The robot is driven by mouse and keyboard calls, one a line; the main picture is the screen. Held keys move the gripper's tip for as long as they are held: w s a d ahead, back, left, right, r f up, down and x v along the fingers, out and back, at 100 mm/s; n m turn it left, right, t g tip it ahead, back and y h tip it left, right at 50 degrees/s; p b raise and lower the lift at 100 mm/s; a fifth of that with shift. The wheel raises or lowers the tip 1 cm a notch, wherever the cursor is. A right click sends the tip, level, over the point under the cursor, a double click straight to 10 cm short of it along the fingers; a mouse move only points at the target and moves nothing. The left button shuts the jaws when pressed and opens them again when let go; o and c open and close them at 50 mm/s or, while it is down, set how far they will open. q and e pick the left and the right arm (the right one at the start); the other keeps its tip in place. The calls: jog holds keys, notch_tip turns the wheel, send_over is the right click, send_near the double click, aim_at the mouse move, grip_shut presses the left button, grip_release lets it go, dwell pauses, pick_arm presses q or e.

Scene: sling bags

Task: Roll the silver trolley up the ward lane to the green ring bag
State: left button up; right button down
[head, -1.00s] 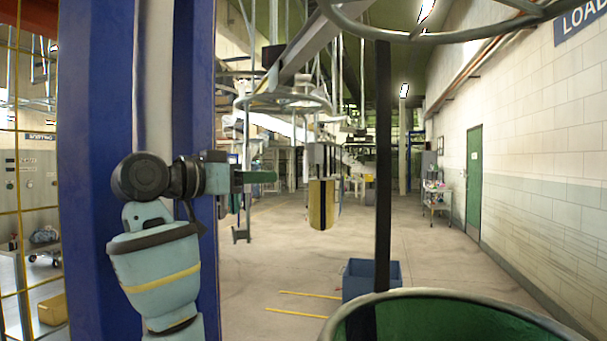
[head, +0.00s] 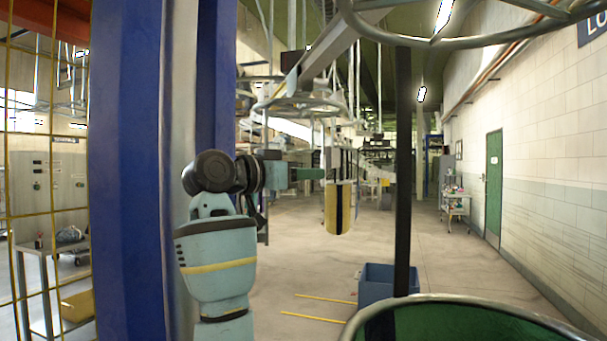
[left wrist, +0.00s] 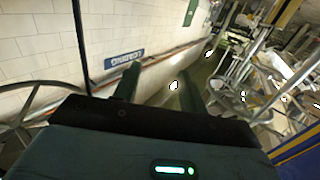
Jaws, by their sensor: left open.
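A large green bag (head: 450,322) with a round metal rim stands close at the lower right, cut off by the picture's edge. A silver-grey trolley (head: 455,208) with small items on its shelves stands far off by the right wall. I cannot tell whether it is the trolley of the task. My left gripper (head: 308,174) reaches rightward in front of the blue pillar, its dark green fingers in the air. In the left wrist view its two fingers (left wrist: 158,88) are apart with nothing between them. My right gripper is not in view.
A blue pillar (head: 128,170) stands close on the left. A dark post (head: 403,170) rises beside a blue bin (head: 376,282). A yellow and black bag (head: 338,207) hangs below overhead rings (head: 292,106). Another cart (head: 50,262) is behind yellow mesh.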

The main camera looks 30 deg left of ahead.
pick_arm(q)
jog(key=shift+w, duration=0.15)
jog(key=shift+c, duration=0.4)
grip_shut()
dwell(1.0)
jog(key=shift+o, duration=0.4)
grip_release()
